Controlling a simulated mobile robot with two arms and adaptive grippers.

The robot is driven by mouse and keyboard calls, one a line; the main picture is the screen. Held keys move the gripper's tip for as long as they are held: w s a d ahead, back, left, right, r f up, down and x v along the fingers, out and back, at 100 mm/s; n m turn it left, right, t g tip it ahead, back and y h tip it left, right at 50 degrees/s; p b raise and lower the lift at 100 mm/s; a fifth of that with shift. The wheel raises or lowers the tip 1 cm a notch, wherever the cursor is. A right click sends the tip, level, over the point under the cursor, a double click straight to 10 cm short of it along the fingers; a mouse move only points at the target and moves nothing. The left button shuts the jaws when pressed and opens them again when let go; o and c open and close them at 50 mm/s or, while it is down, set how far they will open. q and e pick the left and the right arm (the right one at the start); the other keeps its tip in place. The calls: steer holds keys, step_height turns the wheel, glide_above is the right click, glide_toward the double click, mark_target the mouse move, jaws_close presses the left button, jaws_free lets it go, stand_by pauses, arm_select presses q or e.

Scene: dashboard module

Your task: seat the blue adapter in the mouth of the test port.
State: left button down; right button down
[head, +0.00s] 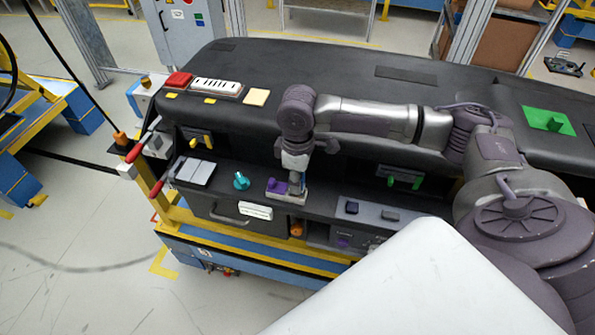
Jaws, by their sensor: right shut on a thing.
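My right gripper (287,190) points down at the front shelf of the dashboard module, left of the grey switch panel. It is shut on a small violet-blue piece (275,186), which I take to be the blue adapter. The fingers and wrist hide part of it, and I cannot tell whether it touches the pale plate under it. A cyan round piece (241,181) stands on the shelf just left of the gripper. I cannot make out for certain which fitting is the test port. My left gripper is not in view.
A grey panel (375,216) with dark buttons lies right of the gripper. A white double plate (195,171) and red-tipped levers (135,152) are at the left. The black dashboard top (330,75) rises behind. A green lever (404,180) sits under my right forearm.

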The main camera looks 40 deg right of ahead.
steer(key=shift+f, duration=1.3)
steer(key=c, duration=0.8)
jaws_free()
steer(key=shift+c, duration=0.2)
steer(key=shift+r, duration=0.1)
step_height(320, 180, up, 12)
steer(key=shift+f, duration=0.1)
